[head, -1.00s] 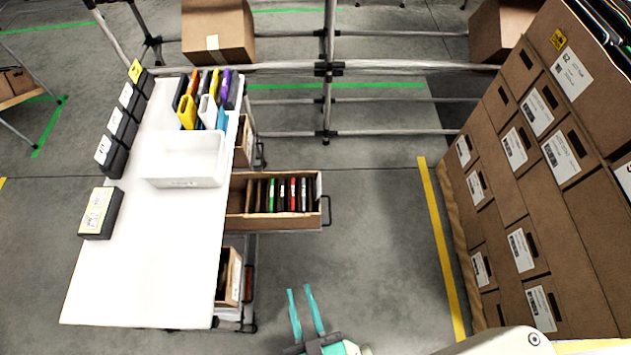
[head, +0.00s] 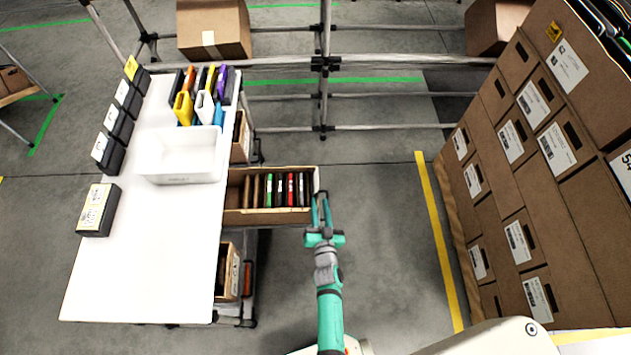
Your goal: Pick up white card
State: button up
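A row of thin upright cards (head: 279,190) in brown, green, black, red and pale tones stands in the pulled-out carton (head: 245,217). A white strip (head: 316,180) shows at the carton's right end; I cannot tell whether it is a card or part of the carton. My gripper (head: 320,198) is at the carton's right end, beside its dark handle. Its two fingers are a little apart, with nothing visible between them, and they partly hide the handle. I cannot tell if they touch the carton.
A white table (head: 135,270) bears a white bin (head: 180,170), a cluster of coloured holders (head: 203,105) and several dark boxes (head: 98,209). Another carton (head: 228,272) sits below. Tilted brown cartons (head: 520,190) fill the right side. Grey floor (head: 385,240) lies clear between.

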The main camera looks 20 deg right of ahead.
aim_at(317, 178)
jog(key=shift+d+f+x, duration=0.1)
jog(key=shift+f+x, duration=0.05)
jog(key=shift+x, duration=3)
jog(key=shift+d+f+x, duration=0.1)
jog(key=shift+d+x, duration=0.05)
jog(key=shift+x, duration=3)
jog(key=shift+s, duration=0.1)
jog(key=shift+c, duration=0.4)
grip_shut()
